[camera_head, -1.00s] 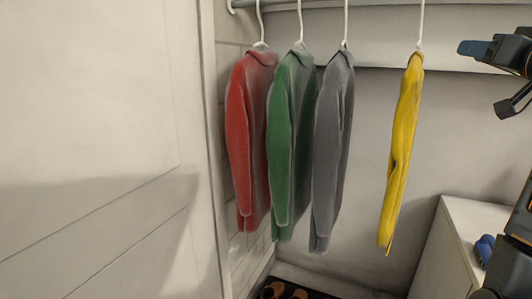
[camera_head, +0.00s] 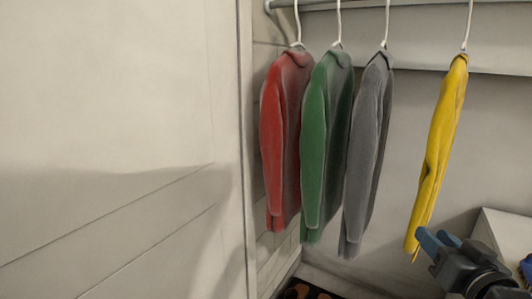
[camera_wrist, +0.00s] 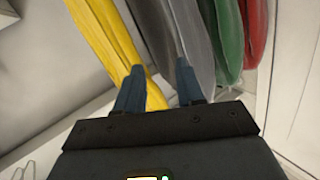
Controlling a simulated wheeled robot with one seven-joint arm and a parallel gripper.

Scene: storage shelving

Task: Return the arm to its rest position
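My gripper (camera_head: 432,240) is at the lower right in the head view, with its blue fingers near the bottom end of the yellow garment (camera_head: 438,150). In the wrist view the two fingers of my gripper (camera_wrist: 160,70) stand apart with nothing between them. There the yellow garment (camera_wrist: 105,40) passes behind the left fingertip. I cannot tell whether they touch. Most of my arm is outside the head view.
Red (camera_head: 280,150), green (camera_head: 325,150) and grey (camera_head: 366,160) garments hang left of the yellow one from a rail (camera_head: 320,5). A white cabinet (camera_head: 505,235) stands at the lower right. Shoes (camera_head: 298,292) lie on the floor. A pale panel (camera_head: 110,120) fills the left.

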